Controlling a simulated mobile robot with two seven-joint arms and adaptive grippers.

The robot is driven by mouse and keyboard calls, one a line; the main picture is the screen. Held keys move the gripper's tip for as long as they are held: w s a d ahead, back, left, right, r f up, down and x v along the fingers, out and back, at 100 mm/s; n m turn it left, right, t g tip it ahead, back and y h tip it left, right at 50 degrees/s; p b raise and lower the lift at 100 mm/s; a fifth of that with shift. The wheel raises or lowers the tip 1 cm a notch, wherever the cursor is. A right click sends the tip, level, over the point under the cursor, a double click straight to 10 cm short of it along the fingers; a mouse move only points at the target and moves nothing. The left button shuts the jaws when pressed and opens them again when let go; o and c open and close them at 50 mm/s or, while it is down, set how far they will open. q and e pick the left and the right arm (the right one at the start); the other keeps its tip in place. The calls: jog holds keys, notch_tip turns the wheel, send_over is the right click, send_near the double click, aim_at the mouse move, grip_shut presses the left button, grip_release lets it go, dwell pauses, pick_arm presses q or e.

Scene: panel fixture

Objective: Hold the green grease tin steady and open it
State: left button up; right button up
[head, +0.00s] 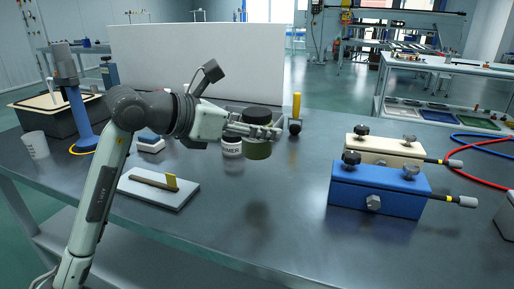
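The green grease tin (258,151) is near the middle of the head view, with a dark, wide lid (257,115) on top. My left gripper (262,130) reaches in from the left, and its fingers lie across the tin just below the lid. It appears shut on the tin; the far finger is partly hidden. The tin looks upright. A dark reflection lies well below it on the table, so it seems to be held above the surface. My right gripper is not in view.
A yellow-handled tool (296,112) stands behind right. A blue box (378,190) and a cream box (385,150) with knobs are at right. A white board (158,192) lies front left. The table's front middle is clear.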

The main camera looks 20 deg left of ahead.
pick_arm(q)
jog(key=shift+r, duration=1.35)
jog(key=o, duration=0.8)
jog(key=c, duration=0.9)
grip_shut()
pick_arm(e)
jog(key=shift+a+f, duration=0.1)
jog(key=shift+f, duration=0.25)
